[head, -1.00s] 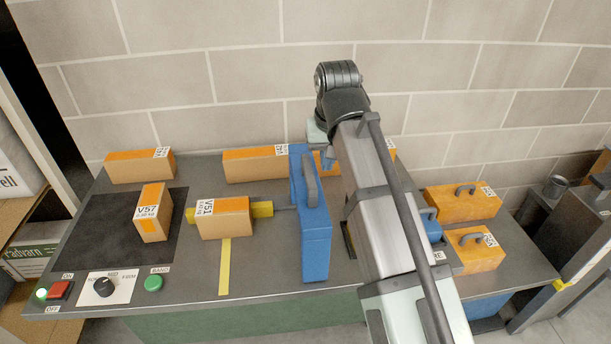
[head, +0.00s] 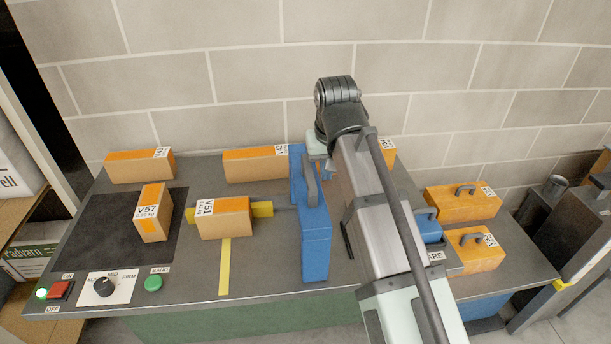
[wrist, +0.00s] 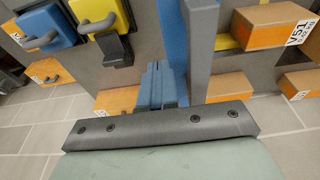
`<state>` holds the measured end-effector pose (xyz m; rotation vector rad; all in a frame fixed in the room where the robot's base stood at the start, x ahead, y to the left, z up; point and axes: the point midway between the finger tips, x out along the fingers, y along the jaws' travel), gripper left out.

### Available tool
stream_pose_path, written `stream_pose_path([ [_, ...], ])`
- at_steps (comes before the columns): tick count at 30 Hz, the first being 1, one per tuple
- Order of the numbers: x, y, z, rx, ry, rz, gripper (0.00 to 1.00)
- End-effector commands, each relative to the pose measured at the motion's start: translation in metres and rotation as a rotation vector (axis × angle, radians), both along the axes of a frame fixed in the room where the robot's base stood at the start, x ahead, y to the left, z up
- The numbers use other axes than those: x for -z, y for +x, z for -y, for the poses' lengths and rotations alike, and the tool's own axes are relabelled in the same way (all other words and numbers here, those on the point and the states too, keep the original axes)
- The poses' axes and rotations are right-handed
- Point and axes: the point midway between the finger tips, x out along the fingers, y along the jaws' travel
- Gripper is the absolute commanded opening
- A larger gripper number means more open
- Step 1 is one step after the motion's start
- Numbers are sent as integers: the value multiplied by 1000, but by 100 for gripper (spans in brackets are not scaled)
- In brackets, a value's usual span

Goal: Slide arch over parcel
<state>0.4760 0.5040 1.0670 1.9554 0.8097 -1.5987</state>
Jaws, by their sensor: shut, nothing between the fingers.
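The blue arch (head: 315,240) stands upright on the bench, with a grey handle (head: 310,182) on its right side. The parcel V51 (head: 224,225), a brown box with an orange top, lies left of the arch, apart from it, against a yellow block (head: 263,209). My gripper (wrist: 160,72) is shut and empty in the wrist view, beside the arch's handle (wrist: 200,45); I cannot tell whether they touch. The arch's blue panel (wrist: 172,30) also shows there. In the head view my arm mostly hides the fingers.
Parcel V57 (head: 152,215) stands on a dark mat (head: 95,235) at left. Other parcels (head: 140,166) (head: 255,165) line the wall. A dial panel (head: 105,288) and green button (head: 153,283) sit in front. Orange handled cases (head: 463,203) stand at right. A yellow stripe (head: 225,265) marks the bench.

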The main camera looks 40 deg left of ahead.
Motion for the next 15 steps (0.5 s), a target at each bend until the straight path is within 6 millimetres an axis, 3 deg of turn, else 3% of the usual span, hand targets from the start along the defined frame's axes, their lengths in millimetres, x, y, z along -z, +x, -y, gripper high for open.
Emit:
stream_pose_path([
  [15,0,-12,-12,-1,0,0,0],
])
